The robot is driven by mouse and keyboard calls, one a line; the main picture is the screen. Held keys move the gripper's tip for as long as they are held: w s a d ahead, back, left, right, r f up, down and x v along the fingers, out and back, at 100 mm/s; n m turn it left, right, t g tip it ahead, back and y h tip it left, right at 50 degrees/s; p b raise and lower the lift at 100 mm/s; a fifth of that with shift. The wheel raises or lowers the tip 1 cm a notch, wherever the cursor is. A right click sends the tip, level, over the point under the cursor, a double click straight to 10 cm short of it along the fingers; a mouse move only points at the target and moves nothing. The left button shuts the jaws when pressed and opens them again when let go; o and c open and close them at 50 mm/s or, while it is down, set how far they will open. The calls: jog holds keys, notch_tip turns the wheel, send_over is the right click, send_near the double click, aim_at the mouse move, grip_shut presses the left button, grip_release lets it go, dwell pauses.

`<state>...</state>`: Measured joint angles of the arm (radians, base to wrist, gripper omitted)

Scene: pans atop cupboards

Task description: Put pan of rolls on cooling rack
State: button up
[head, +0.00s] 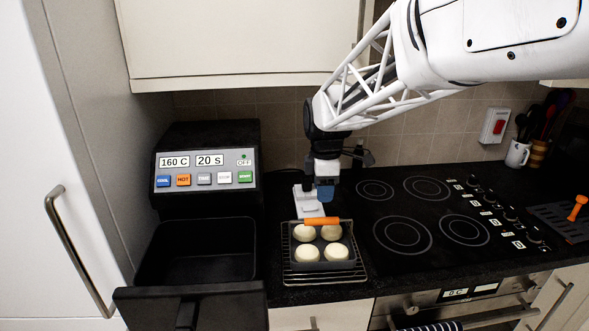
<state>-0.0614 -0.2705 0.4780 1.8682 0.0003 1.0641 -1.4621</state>
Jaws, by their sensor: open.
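The dark square pan (322,265) holds several pale round rolls (308,254) and has an orange handle (322,221) along its far edge. The pan sits on the wire cooling rack (300,278), whose wires show around it on the counter. My gripper (325,192) points down just behind and above the orange handle. It is open and empty, and a small gap shows between its blue tip and the handle.
An oven unit (206,180) with buttons stands at left, its empty dark drawer (198,250) pulled out beside the rack. A white object (307,203) lies behind the pan. The hob (430,210) at right is clear. A wall cupboard (235,40) hangs above.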

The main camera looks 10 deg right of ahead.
jog(key=s+d+m+t, duration=0.1)
jog(key=s+d+m, duration=0.1)
jog(key=s+m, duration=0.6)
jog(key=s+d+m+t, duration=0.1)
jog(key=s+m, duration=0.8)
jog(key=s, duration=1.3)
jog(key=shift+d+r+m+t, duration=0.25)
jog(key=shift+d+m+t, duration=0.05)
jog(key=shift+d, duration=0.25)
jog(key=shift+c, duration=0.4)
